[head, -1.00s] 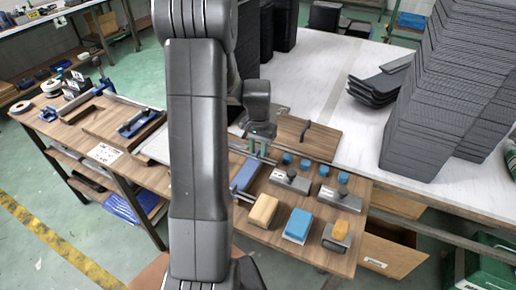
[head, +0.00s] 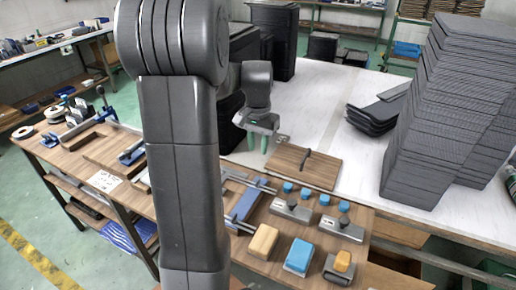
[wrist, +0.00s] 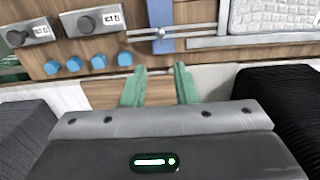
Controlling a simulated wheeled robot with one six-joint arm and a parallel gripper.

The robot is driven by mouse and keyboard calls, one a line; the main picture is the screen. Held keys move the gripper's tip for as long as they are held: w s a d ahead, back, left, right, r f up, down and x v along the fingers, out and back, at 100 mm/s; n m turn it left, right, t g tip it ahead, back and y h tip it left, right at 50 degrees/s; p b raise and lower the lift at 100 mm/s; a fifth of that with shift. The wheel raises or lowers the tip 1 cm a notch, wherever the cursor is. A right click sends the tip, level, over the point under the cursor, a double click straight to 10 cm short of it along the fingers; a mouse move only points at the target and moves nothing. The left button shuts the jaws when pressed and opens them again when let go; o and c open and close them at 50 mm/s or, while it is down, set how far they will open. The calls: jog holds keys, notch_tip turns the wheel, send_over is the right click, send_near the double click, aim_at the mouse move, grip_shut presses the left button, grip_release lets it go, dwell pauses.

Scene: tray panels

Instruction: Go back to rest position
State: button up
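My gripper (head: 257,148) is in the middle of the head view, raised near the back edge of the wooden worktop (head: 225,265) and the white table. Its two green fingers are apart with nothing between them. They also show apart in the wrist view (wrist: 160,82). My dark arm stands upright at the left middle of the head view and hides part of the worktop.
Beside the gripper lies a wooden board with a dark handle (head: 306,166). Several blue pieces (head: 306,193), metal blocks with knobs (head: 292,210), a tan block (head: 263,242) and a blue block (head: 299,256) are in front. Tall dark stacks (head: 450,110) stand right.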

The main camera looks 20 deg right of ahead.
aim_at(258, 181)
notch_tip(258, 181, down, 14)
dwell(0.8)
jog(key=shift+r, duration=0.1)
